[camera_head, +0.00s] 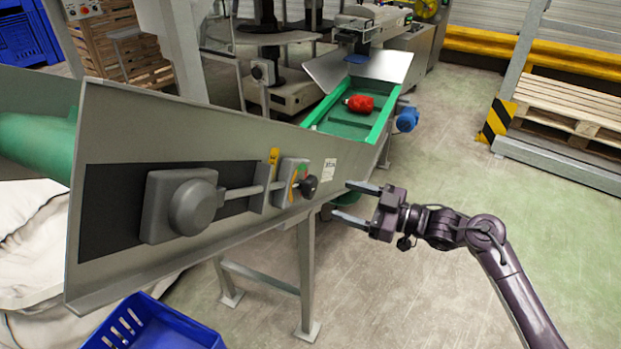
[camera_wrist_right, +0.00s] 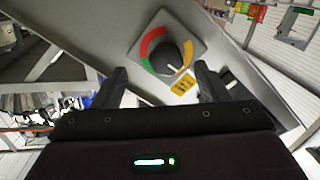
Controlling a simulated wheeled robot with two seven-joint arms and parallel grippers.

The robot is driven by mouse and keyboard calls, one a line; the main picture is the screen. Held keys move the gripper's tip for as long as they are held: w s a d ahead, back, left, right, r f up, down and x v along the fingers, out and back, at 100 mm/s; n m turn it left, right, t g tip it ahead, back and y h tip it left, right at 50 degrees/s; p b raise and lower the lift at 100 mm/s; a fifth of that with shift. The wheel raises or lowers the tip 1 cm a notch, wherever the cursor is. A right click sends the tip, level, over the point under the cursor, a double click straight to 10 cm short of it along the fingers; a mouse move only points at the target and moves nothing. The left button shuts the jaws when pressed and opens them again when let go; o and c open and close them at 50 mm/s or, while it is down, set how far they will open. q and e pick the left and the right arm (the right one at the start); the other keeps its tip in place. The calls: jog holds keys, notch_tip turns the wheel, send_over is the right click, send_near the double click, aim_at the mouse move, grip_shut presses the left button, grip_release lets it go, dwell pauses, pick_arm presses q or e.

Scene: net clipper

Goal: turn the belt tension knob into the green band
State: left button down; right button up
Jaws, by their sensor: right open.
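The belt tension knob (camera_head: 310,186) is a small dark knob on a grey dial plate (camera_head: 287,185) on the side of the conveyor frame. In the right wrist view the knob (camera_wrist_right: 166,58) sits inside a dial with red, orange-yellow and green arcs. Its white pointer mark faces the lower right, and a green patch shows at the lower left. My right gripper (camera_head: 356,203) is open and empty, a short gap to the right of the knob. In the wrist view its fingers (camera_wrist_right: 160,72) stand apart with the knob between and beyond them. My left gripper is out of view.
The sloping conveyor side panel (camera_head: 110,130) carries a grey tensioner housing (camera_head: 180,205) and rod. A blue crate (camera_head: 150,325) stands below. A red object (camera_head: 359,103) lies on the green belt (camera_head: 345,125) behind. The floor right of the conveyor is free around my right arm.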

aim_at(315, 188)
jog(key=shift+n+g, duration=0.3)
jog(key=a+r, duration=0.1)
jog(key=a, duration=0.1)
jog(key=a+r+p, duration=0.1)
jog(key=a, duration=0.1)
jog(key=shift+w+r, duration=0.1)
jog(key=shift+w, duration=0.1)
jog(key=x, duration=0.3)
jog(key=shift+w+a+f+p, duration=0.1)
jog(key=shift+w+f+p, duration=0.15)
jog(key=shift+p, duration=0.05)
jog(key=shift+w+a, duration=0.1)
jog(key=shift+a, duration=0.05)
jog(key=c, duration=1)
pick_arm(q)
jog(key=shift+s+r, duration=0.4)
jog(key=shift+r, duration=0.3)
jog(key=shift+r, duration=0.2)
